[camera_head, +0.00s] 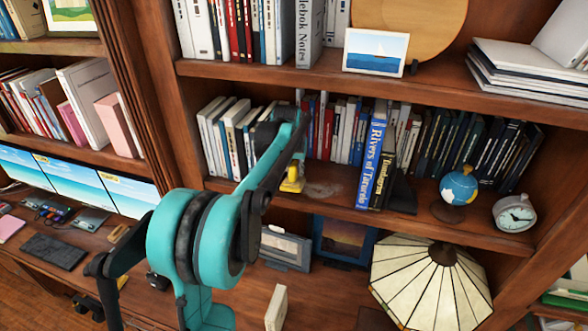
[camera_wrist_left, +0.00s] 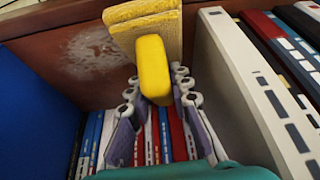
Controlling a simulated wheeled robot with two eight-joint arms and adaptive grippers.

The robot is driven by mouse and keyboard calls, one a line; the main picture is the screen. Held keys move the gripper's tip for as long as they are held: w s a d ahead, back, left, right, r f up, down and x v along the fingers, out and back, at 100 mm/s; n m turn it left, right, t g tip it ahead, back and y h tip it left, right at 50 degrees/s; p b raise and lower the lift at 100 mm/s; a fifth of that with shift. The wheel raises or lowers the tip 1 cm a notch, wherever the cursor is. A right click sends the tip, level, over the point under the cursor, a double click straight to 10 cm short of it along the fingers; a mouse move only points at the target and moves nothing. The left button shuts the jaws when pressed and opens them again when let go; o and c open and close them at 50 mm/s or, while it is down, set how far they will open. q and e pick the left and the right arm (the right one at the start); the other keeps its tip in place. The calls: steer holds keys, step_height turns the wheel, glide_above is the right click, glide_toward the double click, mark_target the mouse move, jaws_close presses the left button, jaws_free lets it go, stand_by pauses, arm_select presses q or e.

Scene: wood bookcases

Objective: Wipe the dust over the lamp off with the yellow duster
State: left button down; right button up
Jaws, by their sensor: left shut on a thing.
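The yellow duster (camera_head: 292,180) is at the middle shelf, left of a grey dust patch (camera_head: 322,189). My left gripper (camera_wrist_left: 157,92) is shut on the duster's yellow handle (camera_wrist_left: 153,68). In the left wrist view the duster's pad is at the top, beside the pale dust patch (camera_wrist_left: 95,48). I cannot tell if the pad touches the shelf. The lamp (camera_head: 430,280), with a cream panelled shade, stands below the shelf at lower right. My left arm hides part of the shelf and books. My right gripper is not in view.
Books (camera_head: 228,135) stand left of the duster, and a blue book (camera_head: 371,160) stands right of the dust. A globe (camera_head: 459,187) and a clock (camera_head: 514,213) are farther right. A framed picture (camera_head: 342,240) is below. Monitors (camera_head: 80,180) stand at left.

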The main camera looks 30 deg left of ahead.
arm_select(q)
steer(key=shift+w+d+r, duration=0.1)
steer(key=shift+w+d, duration=0.1)
steer(key=shift+d, duration=0.6)
steer(key=shift+w+d, duration=0.2)
steer(key=shift+d, duration=0.6)
steer(key=shift+w+d, duration=0.25)
steer(key=shift+d, duration=0.7)
steer(key=shift+w+d+b, duration=0.1)
steer(key=shift+d+b, duration=0.2)
steer(key=shift+d, duration=0.35)
steer(key=shift+w+d, duration=0.25)
steer(key=shift+d, duration=0.55)
steer(key=shift+w+d, duration=0.2)
steer(key=shift+d, duration=0.7)
steer(key=shift+w+d+f, duration=0.1)
steer(key=shift+d, duration=0.35)
steer(key=shift+w+d+f, duration=0.1)
steer(key=shift+d, duration=0.35)
steer(key=shift+w+d, duration=0.1)
steer(key=shift+d, duration=0.65)
steer(key=shift+w+d, duration=0.2)
steer(key=shift+d, duration=0.55)
steer(key=shift+w+d, duration=0.25)
steer(key=shift+d, duration=0.6)
steer(key=shift+f+b, duration=0.1)
steer(key=shift+b, duration=0.3)
